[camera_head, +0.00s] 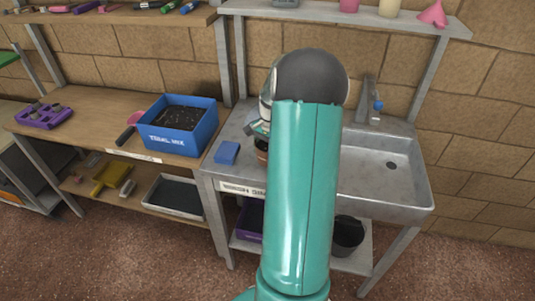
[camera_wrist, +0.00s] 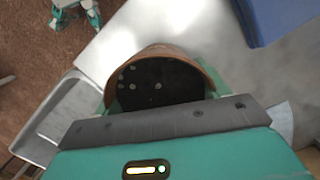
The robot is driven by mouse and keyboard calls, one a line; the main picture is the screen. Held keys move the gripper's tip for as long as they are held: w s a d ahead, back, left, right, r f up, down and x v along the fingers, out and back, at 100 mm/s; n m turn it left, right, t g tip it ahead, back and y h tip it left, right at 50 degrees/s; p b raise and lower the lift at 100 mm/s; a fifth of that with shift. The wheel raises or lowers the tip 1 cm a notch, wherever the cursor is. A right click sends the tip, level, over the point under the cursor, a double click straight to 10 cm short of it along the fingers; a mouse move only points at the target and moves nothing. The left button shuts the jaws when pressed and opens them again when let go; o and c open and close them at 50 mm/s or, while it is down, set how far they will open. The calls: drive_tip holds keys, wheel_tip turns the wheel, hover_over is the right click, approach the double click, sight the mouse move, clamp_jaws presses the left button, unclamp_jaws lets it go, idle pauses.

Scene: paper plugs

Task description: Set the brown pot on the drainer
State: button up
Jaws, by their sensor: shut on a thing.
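The brown pot (camera_wrist: 175,52) shows in the wrist view with its rim and dark inside, which has several pale spots. My gripper (camera_wrist: 165,92) is shut on it, with greenish fingers at its sides. In the head view, only a small part of the pot (camera_head: 262,150) shows to the left of my arm, which hides the rest and most of the gripper. The drainer (camera_head: 238,130) is the grey metal top left of the sink basin, and the pot is over it. I cannot tell whether the pot's base touches the metal.
A blue sponge (camera_head: 227,152) lies on the drainer's left end, close to the pot. The sink basin (camera_head: 385,180) and tap (camera_head: 368,105) are to the right. A blue soil box (camera_head: 178,125) stands on the wooden bench at left. A shelf (camera_head: 345,15) runs above the sink.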

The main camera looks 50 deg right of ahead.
drive_tip(key=shift+f, duration=0.45)
drive_tip(key=shift+f, duration=0.15)
drive_tip(key=o, duration=1)
